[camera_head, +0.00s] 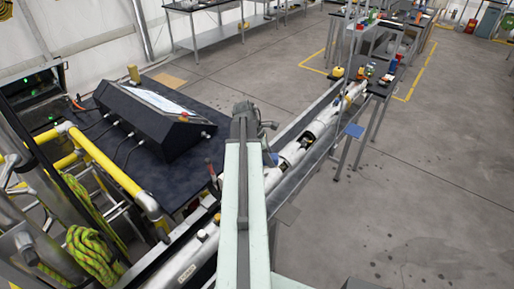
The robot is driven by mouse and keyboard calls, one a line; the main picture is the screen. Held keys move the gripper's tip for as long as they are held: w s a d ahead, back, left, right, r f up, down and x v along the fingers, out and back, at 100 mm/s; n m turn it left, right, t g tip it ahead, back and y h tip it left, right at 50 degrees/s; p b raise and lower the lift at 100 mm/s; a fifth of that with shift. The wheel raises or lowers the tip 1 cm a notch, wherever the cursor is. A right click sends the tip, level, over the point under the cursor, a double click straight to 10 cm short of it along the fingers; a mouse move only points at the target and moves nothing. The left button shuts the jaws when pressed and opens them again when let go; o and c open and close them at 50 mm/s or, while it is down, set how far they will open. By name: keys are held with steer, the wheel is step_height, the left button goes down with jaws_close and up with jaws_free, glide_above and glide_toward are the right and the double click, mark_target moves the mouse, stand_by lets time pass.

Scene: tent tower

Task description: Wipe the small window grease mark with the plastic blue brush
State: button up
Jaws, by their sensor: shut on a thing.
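My arm's pale green links run up the middle of the camera_head view to a dark end, where my gripper (245,112) is small and mostly seen from behind. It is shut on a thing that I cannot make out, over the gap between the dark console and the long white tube. A small blue patch shows just right of my arm, too small to identify. I cannot pick out the plastic blue brush for certain. I cannot make out the small window or its grease mark.
A dark console (160,122) with a pale slanted panel stands left of my arm. A white segmented tube (317,128) lies in a metal trough to the right. A yellow railing (108,165) and green rope (92,252) are at left. The floor at right is open.

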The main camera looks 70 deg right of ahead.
steer(key=shift+w+f+b, duration=0.1)
steer(key=shift+f+b, duration=3)
steer(key=shift+f+b, duration=1.1)
steer(key=shift+w+d+r, duration=0.1)
steer(key=shift+w+d, duration=0.15)
steer(key=shift+w, duration=0.75)
steer(key=shift+w+d+r, duration=0.1)
steer(key=shift+w+d, duration=0.15)
steer(key=shift+w, duration=0.75)
steer(key=shift+w+a+f, duration=0.15)
steer(key=shift+w+a, duration=0.05)
steer(key=shift+a, duration=0.7)
steer(key=shift+s+a, duration=0.25)
steer(key=shift+s, duration=0.75)
steer(key=shift+s+a, duration=0.2)
steer(key=shift+s, duration=0.8)
steer(key=shift+w+a+f, duration=0.1)
steer(key=shift+w+a, duration=0.15)
steer(key=shift+a, duration=0.65)
steer(key=shift+w+d, duration=0.2)
steer(key=shift+w, duration=0.45)
steer(key=shift+w+d, duration=0.25)
steer(key=shift+w, duration=0.45)
steer(key=shift+w+d, duration=0.2)
steer(key=shift+w, duration=0.45)
